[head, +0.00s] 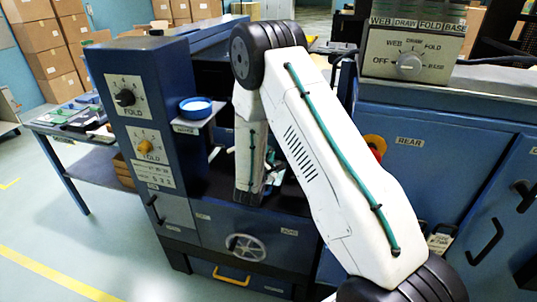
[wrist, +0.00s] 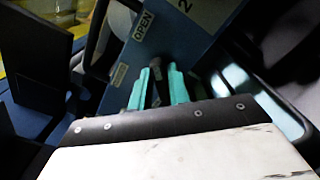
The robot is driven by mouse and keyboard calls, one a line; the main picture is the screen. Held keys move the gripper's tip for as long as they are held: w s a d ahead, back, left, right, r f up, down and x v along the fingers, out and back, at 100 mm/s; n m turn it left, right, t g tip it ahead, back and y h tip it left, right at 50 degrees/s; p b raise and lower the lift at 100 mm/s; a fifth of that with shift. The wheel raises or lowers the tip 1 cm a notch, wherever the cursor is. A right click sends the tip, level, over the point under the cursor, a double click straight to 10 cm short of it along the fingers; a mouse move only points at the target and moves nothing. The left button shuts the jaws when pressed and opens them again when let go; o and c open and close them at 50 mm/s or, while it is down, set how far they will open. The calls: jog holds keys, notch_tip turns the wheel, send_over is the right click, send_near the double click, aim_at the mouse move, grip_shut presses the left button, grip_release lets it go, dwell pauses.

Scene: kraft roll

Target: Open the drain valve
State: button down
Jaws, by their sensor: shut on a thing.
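In the wrist view, the two teal fingers of my gripper (wrist: 159,74) are shut on a dark lever (wrist: 156,93), which shows as a narrow black bar between them. An OPEN label (wrist: 144,25) is on the blue panel just beyond the fingertips. I take the lever to be the drain valve's handle, but no label naming it is readable. In the head view, my white arm reaches down into the blue machine (head: 330,225), and the gripper end is mostly hidden behind the arm and in the machine's recess.
A blue column with two FOLD knobs (head: 125,97) stands left of the arm, with a blue-rimmed cup (head: 195,108) on its small shelf. A selector panel (head: 410,55) is at the upper right. Floor at left is clear.

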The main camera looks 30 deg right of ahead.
dwell(0.4)
jog(key=c, duration=1.4)
grip_release()
jog(key=shift+c, duration=0.2)
jog(key=v, duration=0.7)
jog(key=shift+s+a, duration=0.3)
